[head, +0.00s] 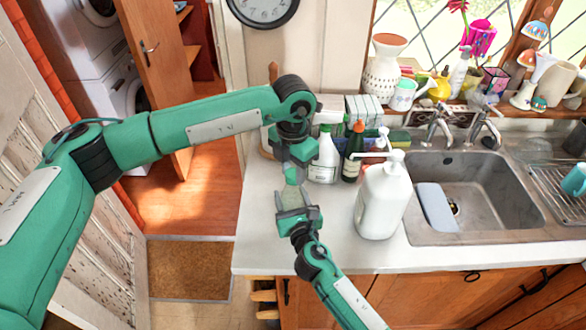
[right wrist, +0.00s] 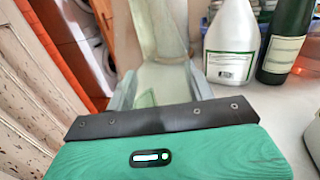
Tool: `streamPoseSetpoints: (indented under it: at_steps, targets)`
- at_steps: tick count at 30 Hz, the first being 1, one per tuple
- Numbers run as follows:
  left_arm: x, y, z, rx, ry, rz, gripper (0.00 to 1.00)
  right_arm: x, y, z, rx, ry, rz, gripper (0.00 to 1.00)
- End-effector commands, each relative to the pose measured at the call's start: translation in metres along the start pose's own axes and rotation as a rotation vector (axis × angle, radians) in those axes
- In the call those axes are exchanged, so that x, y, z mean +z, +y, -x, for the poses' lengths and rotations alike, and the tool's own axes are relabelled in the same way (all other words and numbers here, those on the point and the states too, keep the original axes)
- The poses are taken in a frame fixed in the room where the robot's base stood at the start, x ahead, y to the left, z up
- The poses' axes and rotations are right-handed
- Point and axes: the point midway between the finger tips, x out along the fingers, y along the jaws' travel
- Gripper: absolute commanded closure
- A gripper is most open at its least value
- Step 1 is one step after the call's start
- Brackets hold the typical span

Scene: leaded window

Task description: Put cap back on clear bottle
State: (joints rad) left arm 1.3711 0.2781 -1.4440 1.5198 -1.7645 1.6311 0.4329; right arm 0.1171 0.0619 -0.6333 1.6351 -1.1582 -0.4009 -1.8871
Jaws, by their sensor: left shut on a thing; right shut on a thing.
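The clear bottle (head: 292,198) is small in the head view, just off the front-left part of the counter. My right gripper (head: 292,204) comes from below and is shut on it. In the right wrist view the see-through bottle (right wrist: 160,82) stands between the two fingers. My left gripper (head: 293,172) points down directly above the bottle and is shut. The cap is hidden between its fingers or too small to make out. I cannot tell whether the cap touches the bottle's neck.
A white pump bottle (head: 381,200) stands right of my grippers. A white bottle with a green label (head: 324,158) and a dark green bottle (head: 353,152) stand behind. A sink (head: 480,190) lies further right. The counter's left front is bare.

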Motion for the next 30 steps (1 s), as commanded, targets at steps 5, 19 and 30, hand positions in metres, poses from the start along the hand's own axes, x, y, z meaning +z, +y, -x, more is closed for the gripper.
streamPoseSetpoints:
  at_steps: [5,19,30]
  targets:
    - [0.0,0.0,0.0,0.0,0.0,0.001,0.41,0.0,0.0,0.0,0.0,0.0,0.0,1.0]
    - [0.001,0.001,0.022,0.002,-0.002,0.0,0.41,0.0,0.0,0.0,0.0,0.0,0.0,1.0]
    - [0.001,0.0,0.097,0.002,-0.001,0.001,0.41,0.0,0.0,0.0,0.0,0.0,0.0,1.0]
